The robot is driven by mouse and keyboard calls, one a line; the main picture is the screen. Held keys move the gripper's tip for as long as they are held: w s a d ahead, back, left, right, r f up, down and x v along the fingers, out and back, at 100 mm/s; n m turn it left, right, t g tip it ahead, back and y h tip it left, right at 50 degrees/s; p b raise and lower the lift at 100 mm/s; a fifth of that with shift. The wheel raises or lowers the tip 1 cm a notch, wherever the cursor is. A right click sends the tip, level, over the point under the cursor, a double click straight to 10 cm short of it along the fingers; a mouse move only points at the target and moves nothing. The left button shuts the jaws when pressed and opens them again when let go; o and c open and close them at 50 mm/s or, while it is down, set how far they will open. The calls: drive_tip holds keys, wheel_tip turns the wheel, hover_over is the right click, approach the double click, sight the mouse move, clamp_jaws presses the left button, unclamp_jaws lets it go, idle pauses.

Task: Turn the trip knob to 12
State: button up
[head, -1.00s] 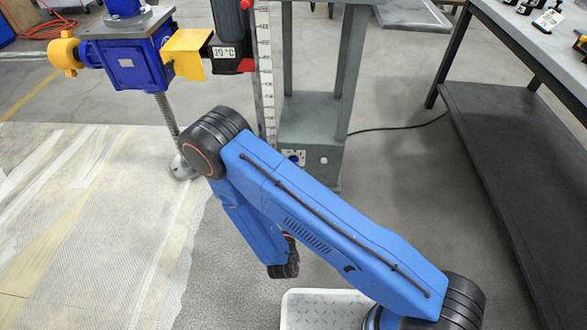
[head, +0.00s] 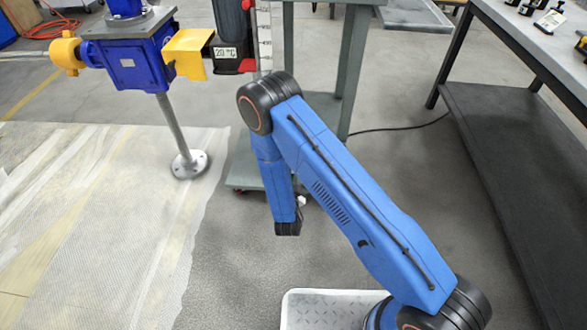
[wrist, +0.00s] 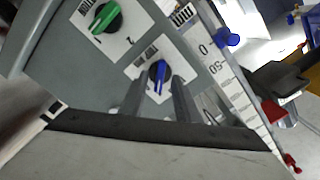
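In the wrist view, a blue knob (wrist: 160,72) sits on a white label plate on a grey panel. A green knob (wrist: 105,18) sits on another white plate up and to the left. In the head view my blue arm hides the panel, both knobs and the gripper.
A blue screw jack (head: 125,65) with yellow parts stands at upper left on a post. A vertical scale (head: 265,40) runs beside the grey stand (head: 345,75). A dark-shelved bench (head: 520,170) stands at right. Open floor lies between stand and bench.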

drive_tip(key=shift+w, duration=0.55)
clamp_jaws()
drive_tip(key=shift+n, duration=7.9)
